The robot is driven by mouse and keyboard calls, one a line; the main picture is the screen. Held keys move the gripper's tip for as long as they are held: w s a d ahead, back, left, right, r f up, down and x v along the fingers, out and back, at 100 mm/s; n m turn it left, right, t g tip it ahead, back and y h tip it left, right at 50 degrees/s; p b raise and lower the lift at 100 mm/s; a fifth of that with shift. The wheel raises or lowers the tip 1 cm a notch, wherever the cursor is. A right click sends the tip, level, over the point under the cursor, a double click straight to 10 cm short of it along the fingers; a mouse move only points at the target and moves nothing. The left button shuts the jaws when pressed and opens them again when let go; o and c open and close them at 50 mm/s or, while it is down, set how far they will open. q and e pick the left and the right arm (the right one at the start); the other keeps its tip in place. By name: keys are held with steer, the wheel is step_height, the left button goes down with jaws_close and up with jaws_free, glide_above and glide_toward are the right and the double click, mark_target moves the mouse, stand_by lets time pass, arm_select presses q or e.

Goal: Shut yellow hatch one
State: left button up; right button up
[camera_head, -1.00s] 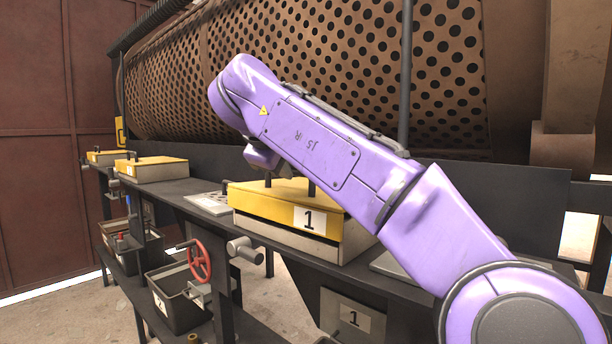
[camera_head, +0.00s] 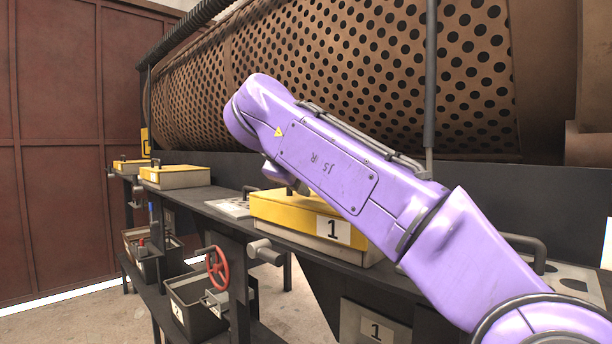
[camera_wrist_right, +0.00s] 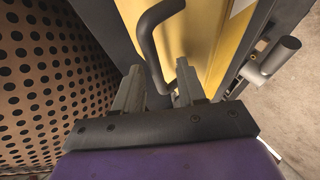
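Yellow hatch one (camera_head: 285,209) is a yellow lid with a white "1" label on a pale box on the dark bench. It looks flat on its box, with its right part hidden behind my right arm. In the right wrist view the yellow lid (camera_wrist_right: 214,35) fills the upper middle, with its dark bent handle (camera_wrist_right: 150,40). My right gripper (camera_wrist_right: 160,82) is open, with its fingers apart on either side of the handle's lower end. I cannot tell if they touch it. The head view hides this gripper behind the arm. My left gripper is not in view.
A perforated drum (camera_head: 330,75) runs behind the bench. Other yellow hatches (camera_head: 175,176) stand farther left. A red handwheel (camera_head: 217,268) and dark bins (camera_head: 195,305) are below. A grey cylindrical knob (camera_head: 265,252) sticks out below hatch one. A grey plate with a handle (camera_head: 535,250) lies right.

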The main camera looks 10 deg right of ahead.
steer(key=shift+s+r, duration=0.25)
steer(key=shift+s, duration=0.05)
steer(key=v, duration=1)
